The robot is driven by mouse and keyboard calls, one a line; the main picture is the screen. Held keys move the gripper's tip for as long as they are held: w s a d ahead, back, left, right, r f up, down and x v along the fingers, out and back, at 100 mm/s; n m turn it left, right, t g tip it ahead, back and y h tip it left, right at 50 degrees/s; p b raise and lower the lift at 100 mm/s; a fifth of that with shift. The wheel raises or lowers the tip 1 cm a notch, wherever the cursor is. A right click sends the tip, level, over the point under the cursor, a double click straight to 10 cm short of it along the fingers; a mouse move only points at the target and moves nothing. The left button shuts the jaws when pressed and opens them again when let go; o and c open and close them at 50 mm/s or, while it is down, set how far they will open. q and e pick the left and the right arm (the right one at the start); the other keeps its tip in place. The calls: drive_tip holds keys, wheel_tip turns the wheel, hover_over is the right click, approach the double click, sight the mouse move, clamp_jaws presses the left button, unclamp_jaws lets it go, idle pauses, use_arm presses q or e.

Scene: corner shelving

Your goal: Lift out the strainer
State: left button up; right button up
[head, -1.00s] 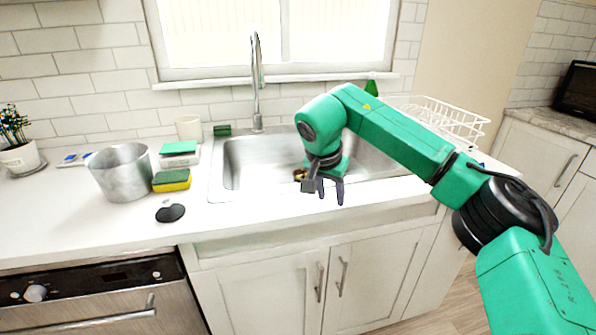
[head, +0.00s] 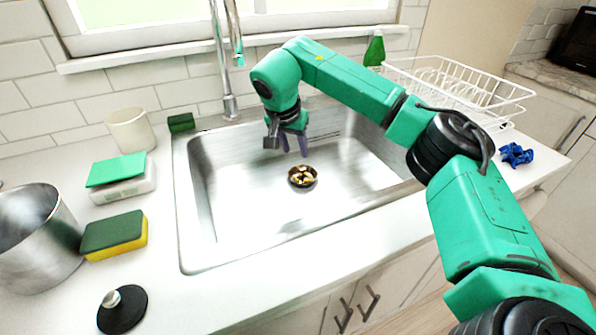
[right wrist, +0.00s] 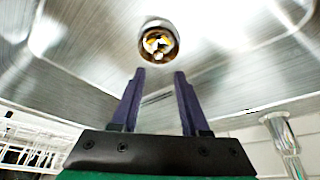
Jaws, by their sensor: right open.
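The strainer (head: 302,176) is a small round dark-brown and gold piece with pale bits in it. It sits at the bottom of the steel sink (head: 240,215). It also shows in the right wrist view (right wrist: 158,42), beyond the fingertips. My right gripper (head: 294,152) is inside the sink area, above and slightly behind the strainer, with its fingers pointing down. In the right wrist view its two purple fingers (right wrist: 160,74) are apart with nothing between them. My left gripper is not in view.
The faucet (head: 225,70) stands behind the sink. Left on the counter are a metal pot (head: 35,240), a sponge (head: 114,235), a black lid (head: 122,310) and a white cup (head: 131,130). A white dish rack (head: 460,90) and blue cloth (head: 516,154) are at right.

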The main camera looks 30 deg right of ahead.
sight(302, 170)
drive_tip(key=x, duration=0.4)
drive_tip(key=shift+s+d+f, duration=0.15)
drive_tip(key=p+x, duration=0.1)
drive_tip(key=x, duration=0.5)
drive_tip(key=shift+d+f, duration=0.15)
drive_tip(key=shift+f, duration=0.2)
drive_tip(key=shift+w+f, duration=0.2)
drive_tip(key=shift+w, duration=0.05)
drive_tip(key=c, duration=0.7)
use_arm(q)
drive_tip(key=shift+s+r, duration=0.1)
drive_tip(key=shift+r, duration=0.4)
use_arm(e)
drive_tip(key=shift+r, duration=0.1)
clamp_jaws()
